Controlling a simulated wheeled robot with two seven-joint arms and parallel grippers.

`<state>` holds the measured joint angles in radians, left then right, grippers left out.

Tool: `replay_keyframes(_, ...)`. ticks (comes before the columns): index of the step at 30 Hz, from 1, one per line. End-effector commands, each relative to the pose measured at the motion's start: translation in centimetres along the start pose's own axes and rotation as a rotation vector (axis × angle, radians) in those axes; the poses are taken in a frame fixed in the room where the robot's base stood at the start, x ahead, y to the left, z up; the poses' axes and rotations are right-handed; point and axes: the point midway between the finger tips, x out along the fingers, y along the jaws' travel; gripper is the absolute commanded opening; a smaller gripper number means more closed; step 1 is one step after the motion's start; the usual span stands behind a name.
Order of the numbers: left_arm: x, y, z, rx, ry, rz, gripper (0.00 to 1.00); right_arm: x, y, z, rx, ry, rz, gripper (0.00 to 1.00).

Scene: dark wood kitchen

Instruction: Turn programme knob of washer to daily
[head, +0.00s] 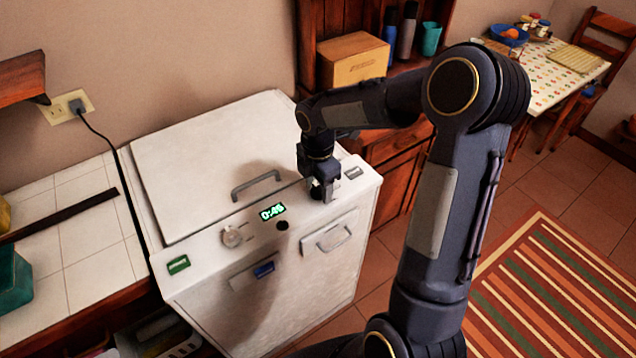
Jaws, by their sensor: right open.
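The white washer (300,272) stands in the middle of the head view with its lid (200,165) down. Its sloping front panel carries a green display (272,212) reading about 0:45, a round silver knob (232,236) to the left of the display and a small dark round spot (282,225) just below it. I cannot read programme labels, nor tell where the knob points. My right gripper (321,196) is open, pointing down at the right part of the panel, apart from the silver knob. What lies directly under its fingers is hidden. My left gripper is not in view.
A lid handle (256,185) sticks up left of my right gripper. A green label (178,264) is at the panel's left end. A tiled counter (75,240) adjoins on the left, a wooden cabinet (395,165) behind right. A striped rug (560,290) covers floor at right.

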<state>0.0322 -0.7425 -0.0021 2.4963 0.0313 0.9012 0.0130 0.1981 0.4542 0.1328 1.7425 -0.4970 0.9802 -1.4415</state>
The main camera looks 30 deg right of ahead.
Motion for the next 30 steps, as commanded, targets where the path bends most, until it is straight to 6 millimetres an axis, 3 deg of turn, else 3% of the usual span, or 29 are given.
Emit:
replay_keyframes(6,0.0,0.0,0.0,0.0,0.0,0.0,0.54,0.04,0.0,0.0,0.0,0.0,0.0,0.55)
replay_keyframes(16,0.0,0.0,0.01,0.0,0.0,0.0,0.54,0.01,0.0,-0.01,0.0,0.0,0.0,0.12)
replay_keyframes(30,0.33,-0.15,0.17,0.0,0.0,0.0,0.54,0.04,0.04,-0.05,0.119,0.0,0.001,0.12)
